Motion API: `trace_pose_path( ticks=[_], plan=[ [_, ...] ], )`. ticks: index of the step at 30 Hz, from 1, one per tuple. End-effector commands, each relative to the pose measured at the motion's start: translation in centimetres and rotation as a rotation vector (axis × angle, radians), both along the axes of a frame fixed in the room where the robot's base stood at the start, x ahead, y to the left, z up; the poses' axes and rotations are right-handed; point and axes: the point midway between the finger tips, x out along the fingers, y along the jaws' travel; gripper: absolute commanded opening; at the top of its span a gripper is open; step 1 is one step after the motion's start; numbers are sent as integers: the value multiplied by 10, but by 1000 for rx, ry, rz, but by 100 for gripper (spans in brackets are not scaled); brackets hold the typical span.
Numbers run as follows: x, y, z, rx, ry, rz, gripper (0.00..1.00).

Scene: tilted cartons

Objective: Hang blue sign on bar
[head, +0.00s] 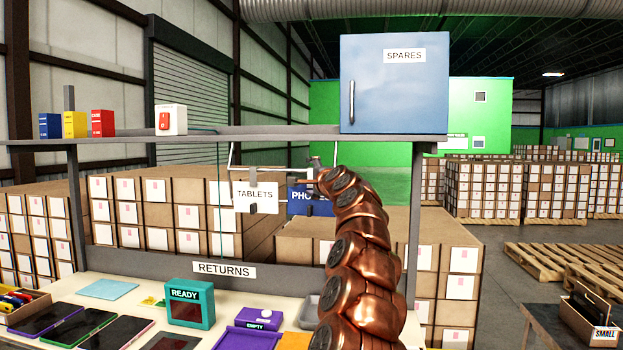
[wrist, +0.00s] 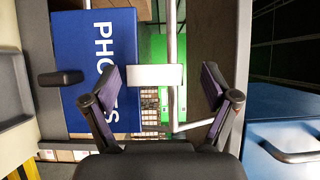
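The blue sign (head: 305,201), lettered PHONES, is upright below the bar (head: 285,168), partly hidden by my arm in the head view. In the wrist view the blue sign (wrist: 75,50) lies left of the bar (wrist: 172,40). Its white top tab (wrist: 155,77) reaches across the bar, so it appears to hang there. My gripper (wrist: 165,85) is open, with a finger on either side of the tab. A gap shows between the tab and the right finger; contact on the left is unclear. In the head view my gripper (head: 314,165) is at the bar's right part.
A white TABLETS sign (head: 255,197) hangs on the bar to the left. Above is a shelf (head: 270,134) with small boxes and a blue SPARES cabinet (head: 395,95). Below, the RETURNS bench (head: 120,275) holds tablets, a READY box (head: 189,305) and a purple EMPTY tray (head: 245,338).

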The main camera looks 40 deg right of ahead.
Motion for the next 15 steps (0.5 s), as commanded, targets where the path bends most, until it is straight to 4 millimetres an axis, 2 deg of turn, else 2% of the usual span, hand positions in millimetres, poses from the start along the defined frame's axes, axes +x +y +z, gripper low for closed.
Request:
trace_pose_path(
  ticks=[15],
  plan=[
    [-4, 1, 0, 1, 1, 0, 92]
  ],
)
